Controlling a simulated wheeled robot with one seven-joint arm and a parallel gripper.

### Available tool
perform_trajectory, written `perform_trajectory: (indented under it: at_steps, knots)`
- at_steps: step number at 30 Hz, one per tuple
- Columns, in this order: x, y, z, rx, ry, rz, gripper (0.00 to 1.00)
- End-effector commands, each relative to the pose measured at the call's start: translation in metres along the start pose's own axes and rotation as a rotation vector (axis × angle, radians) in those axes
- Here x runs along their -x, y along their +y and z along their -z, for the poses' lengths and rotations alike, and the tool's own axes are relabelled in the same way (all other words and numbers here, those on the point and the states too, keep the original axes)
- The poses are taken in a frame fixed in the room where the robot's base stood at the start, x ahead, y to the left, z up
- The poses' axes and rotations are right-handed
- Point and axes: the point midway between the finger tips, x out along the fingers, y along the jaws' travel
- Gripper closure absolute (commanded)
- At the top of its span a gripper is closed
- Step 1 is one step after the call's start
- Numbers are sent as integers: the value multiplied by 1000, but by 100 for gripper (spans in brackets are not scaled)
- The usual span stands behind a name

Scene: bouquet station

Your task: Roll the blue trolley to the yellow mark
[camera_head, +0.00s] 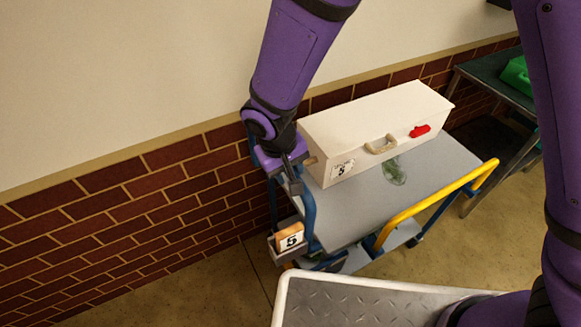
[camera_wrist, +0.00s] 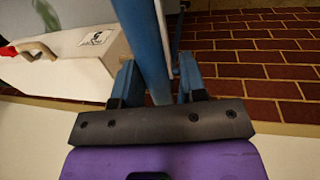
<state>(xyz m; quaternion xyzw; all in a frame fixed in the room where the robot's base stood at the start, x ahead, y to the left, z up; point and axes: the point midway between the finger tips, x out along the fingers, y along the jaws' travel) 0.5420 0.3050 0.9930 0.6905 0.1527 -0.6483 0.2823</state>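The blue trolley has a grey deck (camera_head: 440,157) and a blue tube frame (camera_head: 308,215) at its left end, beside the brick wall. My gripper (camera_head: 291,172) is at the top of that frame in the head view. In the wrist view a blue bar (camera_wrist: 146,45) runs between the two fingers of my gripper (camera_wrist: 157,82). The fingers stand apart, with a visible gap between the bar and the right finger. Contact with the left finger is unclear. No yellow floor mark shows in either view.
A white case (camera_head: 375,120) labelled 5 lies on the deck; it also shows in the wrist view (camera_wrist: 70,70). A yellow rail (camera_head: 437,204) runs along the trolley's near right side. A dark table (camera_head: 490,75) stands at right. Some floor (camera_head: 215,290) is bare at lower left.

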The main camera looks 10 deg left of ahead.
Motion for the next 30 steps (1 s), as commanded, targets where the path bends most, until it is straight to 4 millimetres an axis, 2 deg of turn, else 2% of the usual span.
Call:
perform_trajectory:
  at_steps: [2,10,14,24,30]
  knots:
    - [0,-1,0,3,1,1,48]
    - [1,1,0,1,1,-1,48]
    - [9,1,1,0,3,0,48]
    - [69,0,1,1,5,1,48]
    - [97,0,0,1,2,0,48]
